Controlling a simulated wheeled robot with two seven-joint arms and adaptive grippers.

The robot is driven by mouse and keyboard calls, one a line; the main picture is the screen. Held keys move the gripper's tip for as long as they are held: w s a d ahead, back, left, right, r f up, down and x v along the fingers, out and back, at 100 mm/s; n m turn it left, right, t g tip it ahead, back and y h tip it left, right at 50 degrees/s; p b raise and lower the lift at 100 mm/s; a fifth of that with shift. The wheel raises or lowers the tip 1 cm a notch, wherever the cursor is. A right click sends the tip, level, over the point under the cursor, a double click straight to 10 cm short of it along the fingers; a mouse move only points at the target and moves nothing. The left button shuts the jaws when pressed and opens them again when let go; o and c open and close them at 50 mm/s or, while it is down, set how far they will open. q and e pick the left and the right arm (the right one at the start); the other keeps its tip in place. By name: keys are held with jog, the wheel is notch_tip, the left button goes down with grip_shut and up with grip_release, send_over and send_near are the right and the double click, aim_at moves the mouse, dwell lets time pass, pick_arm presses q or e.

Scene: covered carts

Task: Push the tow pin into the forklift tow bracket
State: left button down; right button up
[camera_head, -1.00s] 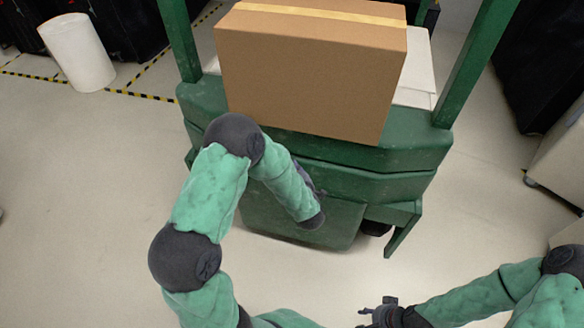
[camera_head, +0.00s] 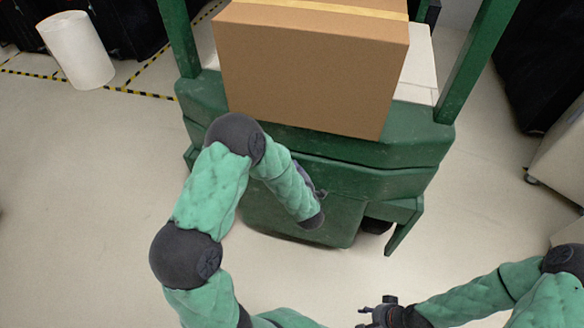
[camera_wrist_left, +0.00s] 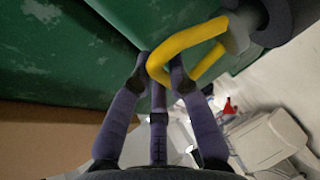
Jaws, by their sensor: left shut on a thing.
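The green forklift (camera_head: 350,165) stands ahead, its rear facing me. In the left wrist view its green body (camera_wrist_left: 50,45) fills the upper left. My left gripper (camera_wrist_left: 160,68) is shut on the tow pin (camera_wrist_left: 190,40), by its bent yellow handle. The handle runs to a grey part (camera_wrist_left: 238,38) beside a dark rounded part at the upper right. I cannot make out the bracket or how far the pin is in. In the head view my left arm hides the gripper and pin. My right gripper (camera_head: 376,312) is at the bottom edge, apart from the forklift; its opening is unclear.
A large cardboard box (camera_head: 305,70) sits on the forklift between its green posts. A white bin (camera_head: 77,50) stands at the far left by yellow-black floor tape. Dark covered carts line the back left and right. The floor left of the forklift is clear.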

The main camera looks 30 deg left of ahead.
pick_arm(q)
jog(key=shift+f+b, duration=0.75)
jog(key=shift+f, duration=0.25)
jog(key=c, duration=1.1)
grip_release()
jog(key=shift+f, duration=0.1)
jog(key=shift+s+d, duration=0.1)
jog(key=shift+s, duration=0.05)
jog(key=v, duration=1.1)
jog(key=shift+s+d+r, duration=0.2)
jog(key=shift+s+r, duration=0.05)
jog(key=shift+r, duration=0.05)
